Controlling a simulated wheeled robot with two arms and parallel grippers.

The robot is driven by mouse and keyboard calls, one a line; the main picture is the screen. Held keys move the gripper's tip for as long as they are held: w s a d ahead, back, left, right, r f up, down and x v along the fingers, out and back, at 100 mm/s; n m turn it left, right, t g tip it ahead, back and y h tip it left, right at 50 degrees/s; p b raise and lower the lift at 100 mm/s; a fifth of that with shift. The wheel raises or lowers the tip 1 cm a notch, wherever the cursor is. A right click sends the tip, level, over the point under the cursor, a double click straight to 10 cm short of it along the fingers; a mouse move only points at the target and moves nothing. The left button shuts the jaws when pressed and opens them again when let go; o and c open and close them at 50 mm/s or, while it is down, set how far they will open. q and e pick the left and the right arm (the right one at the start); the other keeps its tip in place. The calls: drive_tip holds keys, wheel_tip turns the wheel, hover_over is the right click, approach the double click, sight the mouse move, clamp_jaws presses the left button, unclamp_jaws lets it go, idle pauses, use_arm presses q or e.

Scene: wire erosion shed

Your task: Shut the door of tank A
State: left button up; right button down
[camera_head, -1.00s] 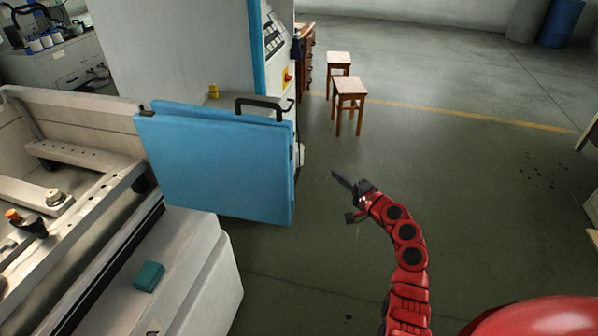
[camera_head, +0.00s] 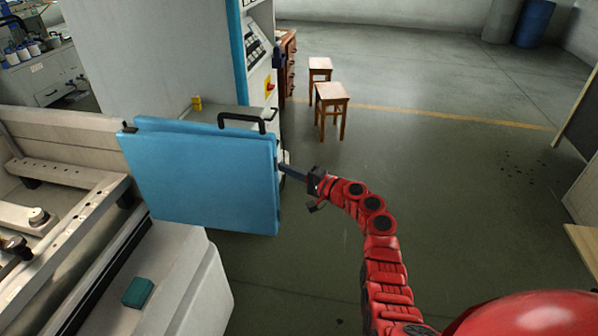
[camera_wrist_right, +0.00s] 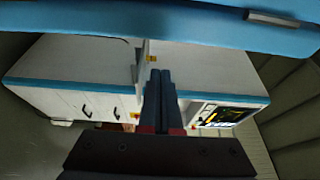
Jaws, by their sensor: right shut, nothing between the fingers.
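The blue door (camera_head: 200,180) of the tank stands swung out from the machine in the head view, with a black handle (camera_head: 245,121) on its top edge at the right. The open tank (camera_head: 60,220) lies to the left of the door. My right gripper (camera_head: 284,170) is shut and empty, its fingertips beside the door's right edge; whether they touch it I cannot tell. In the right wrist view the shut fingers (camera_wrist_right: 160,95) point away, and a blue band of the door (camera_wrist_right: 160,22) crosses the top. My left gripper is not in view.
A tall white cabinet with a blue edge (camera_head: 238,50) and control panel stands behind the door. Two wooden stools (camera_head: 330,100) stand beyond my right gripper. A teal block (camera_head: 138,292) lies on the machine's front ledge.

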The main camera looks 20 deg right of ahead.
drive_tip(key=shift+s+a+f+p, duration=0.1)
drive_tip(key=shift+s+a+p, duration=0.45)
drive_tip(key=shift+s, duration=0.3)
drive_tip(key=shift+s+a+p, duration=0.45)
drive_tip(key=shift+s+a, duration=0.1)
drive_tip(key=shift+s, duration=0.25)
